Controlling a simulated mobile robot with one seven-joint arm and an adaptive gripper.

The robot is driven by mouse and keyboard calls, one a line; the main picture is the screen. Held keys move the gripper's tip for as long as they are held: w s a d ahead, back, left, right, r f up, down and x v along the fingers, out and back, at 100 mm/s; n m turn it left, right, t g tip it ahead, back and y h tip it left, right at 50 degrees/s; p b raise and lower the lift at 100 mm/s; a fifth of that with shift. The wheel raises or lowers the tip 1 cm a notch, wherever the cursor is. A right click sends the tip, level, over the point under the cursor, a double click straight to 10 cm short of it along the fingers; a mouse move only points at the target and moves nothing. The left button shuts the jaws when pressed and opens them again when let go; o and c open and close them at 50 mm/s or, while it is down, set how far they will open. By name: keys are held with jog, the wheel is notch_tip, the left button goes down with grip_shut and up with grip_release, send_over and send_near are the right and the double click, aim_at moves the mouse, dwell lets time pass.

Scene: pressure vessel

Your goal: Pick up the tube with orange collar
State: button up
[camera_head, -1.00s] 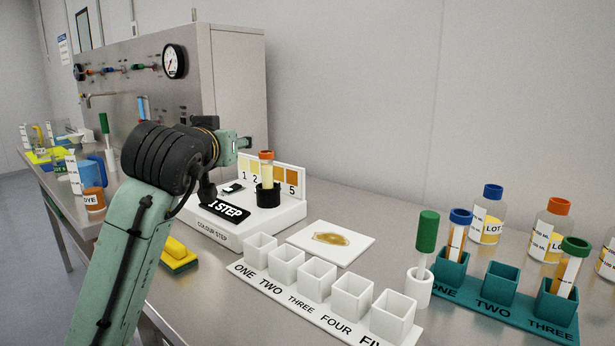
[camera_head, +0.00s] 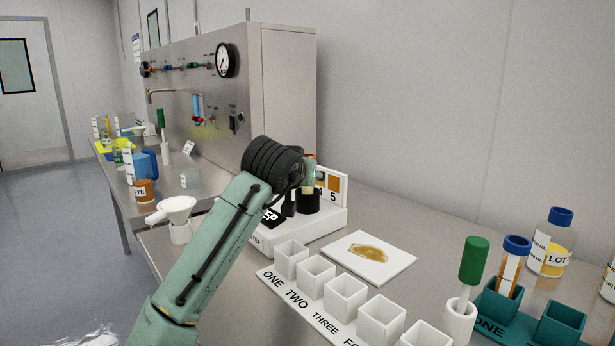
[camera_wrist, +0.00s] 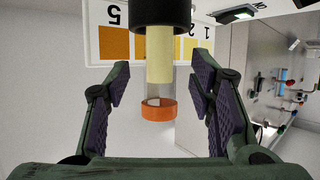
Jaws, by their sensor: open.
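The tube with the orange collar (camera_wrist: 159,110) stands in the black holder (camera_wrist: 162,14) of the colour step station; the wrist view shows it upside down, with its pale yellow body and orange collar. My gripper (camera_wrist: 158,88) is open, with one dark-padded finger on each side of the tube and gaps on both sides. In the head view my arm hides most of the tube and my fingers; the black holder (camera_head: 307,201) shows on the white station (camera_head: 318,226).
A white row of cups (camera_head: 345,297) and a white tile with an amber patch (camera_head: 368,257) lie in front. A teal rack (camera_head: 497,303) holds a blue-collared tube (camera_head: 514,262). A steel panel cabinet (camera_head: 287,90) stands behind my arm.

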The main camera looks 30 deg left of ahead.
jog(key=shift+x, duration=1.5)
jog(key=shift+c, duration=0.3)
jog(key=c, duration=1.1)
